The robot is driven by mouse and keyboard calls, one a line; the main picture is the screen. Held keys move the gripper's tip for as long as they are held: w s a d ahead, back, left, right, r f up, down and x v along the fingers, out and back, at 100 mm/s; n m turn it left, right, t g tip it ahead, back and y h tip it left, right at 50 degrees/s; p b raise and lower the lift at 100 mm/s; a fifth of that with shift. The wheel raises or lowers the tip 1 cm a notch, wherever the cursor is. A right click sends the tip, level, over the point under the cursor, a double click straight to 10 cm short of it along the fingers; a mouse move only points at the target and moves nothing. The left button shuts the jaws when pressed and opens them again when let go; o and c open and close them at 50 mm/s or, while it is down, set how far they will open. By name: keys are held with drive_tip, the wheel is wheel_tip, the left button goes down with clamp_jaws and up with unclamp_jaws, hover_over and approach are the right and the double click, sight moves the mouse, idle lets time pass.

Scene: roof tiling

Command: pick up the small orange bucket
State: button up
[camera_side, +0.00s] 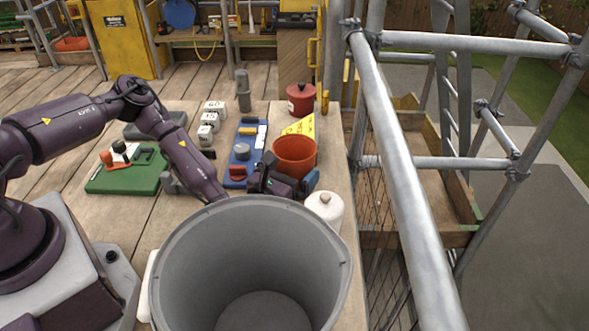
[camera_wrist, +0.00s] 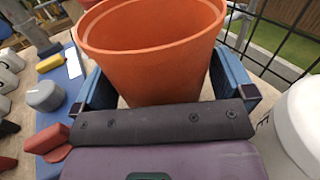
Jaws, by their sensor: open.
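The small orange bucket (camera_side: 294,157) stands upright on the wooden bench, its open top facing up. In the wrist view the bucket (camera_wrist: 150,45) fills the upper middle. My gripper (camera_wrist: 165,85) has its two blue fingers apart, one on each side of the bucket's lower body. In the side view my gripper (camera_side: 290,180) is low at the near side of the bucket. Whether the fingers touch its wall cannot be told. The bucket's base is partly hidden by my gripper.
A large grey bucket (camera_side: 170,290) stands in the foreground. A white lidded jar (camera_side: 325,208) is close at my gripper's right. A blue board (camera_side: 248,135) with blocks lies left, a green board (camera_side: 120,180) farther left. A red pot (camera_side: 301,100) and yellow sign (camera_side: 303,127) stand behind.

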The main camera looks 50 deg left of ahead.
drive_tip(key=shift+w, duration=0.4)
drive_tip(key=shift+c, duration=0.5)
drive_tip(key=c, duration=0.5)
drive_tip(key=shift+o, duration=0.2)
